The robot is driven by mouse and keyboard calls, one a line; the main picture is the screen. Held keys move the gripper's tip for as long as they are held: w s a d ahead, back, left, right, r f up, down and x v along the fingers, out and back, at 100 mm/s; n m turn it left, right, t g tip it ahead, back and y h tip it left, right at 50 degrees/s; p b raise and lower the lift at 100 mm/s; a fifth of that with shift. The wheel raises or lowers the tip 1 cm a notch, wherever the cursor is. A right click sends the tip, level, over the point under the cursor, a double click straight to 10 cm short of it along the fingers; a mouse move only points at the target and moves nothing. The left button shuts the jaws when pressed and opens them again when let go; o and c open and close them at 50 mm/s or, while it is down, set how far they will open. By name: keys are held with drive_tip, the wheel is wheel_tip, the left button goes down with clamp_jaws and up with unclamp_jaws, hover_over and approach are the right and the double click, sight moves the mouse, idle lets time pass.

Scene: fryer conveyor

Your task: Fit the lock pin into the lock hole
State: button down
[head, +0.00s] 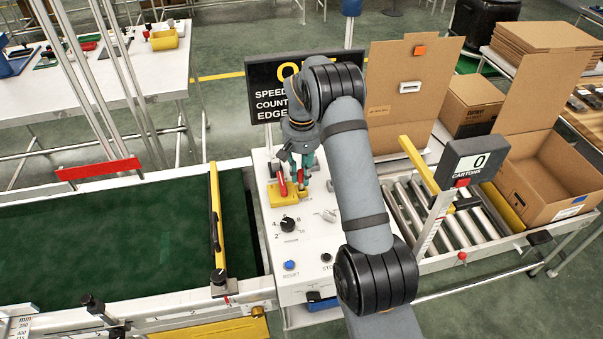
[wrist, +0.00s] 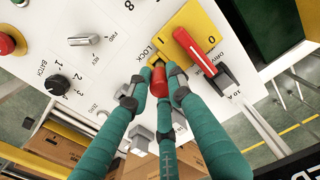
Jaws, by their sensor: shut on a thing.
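My gripper (wrist: 160,86) has teal fingers and is shut on a red lock pin (wrist: 158,79), seen between the fingertips in the wrist view. The pin is over or at the edge of the yellow lock plate (wrist: 184,27), beside the word LOCK. The lock hole cannot be made out clearly; the pin and fingers cover that area, so I cannot tell whether the pin's end is in it. A red-handled switch (wrist: 195,52) is on the same plate, to the right of the pin. In the head view my gripper (head: 300,170) is above the yellow plate (head: 282,199).
The white control panel (head: 262,228) carries a black dial (head: 288,224) and a blue button (head: 289,265). The green conveyor belt (head: 110,250) lies left, the rollers (head: 440,225) and an open carton (head: 545,180) right. A black sign (head: 266,95) stands behind the panel.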

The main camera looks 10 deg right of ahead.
drive_tip(key=shift+f, duration=0.25)
drive_tip(key=c, duration=1.5)
unclamp_jaws()
wheel_tip(320, 180, up, 12)
drive_tip(key=shift+s+f, duration=0.1)
drive_tip(key=shift+f, duration=0.05)
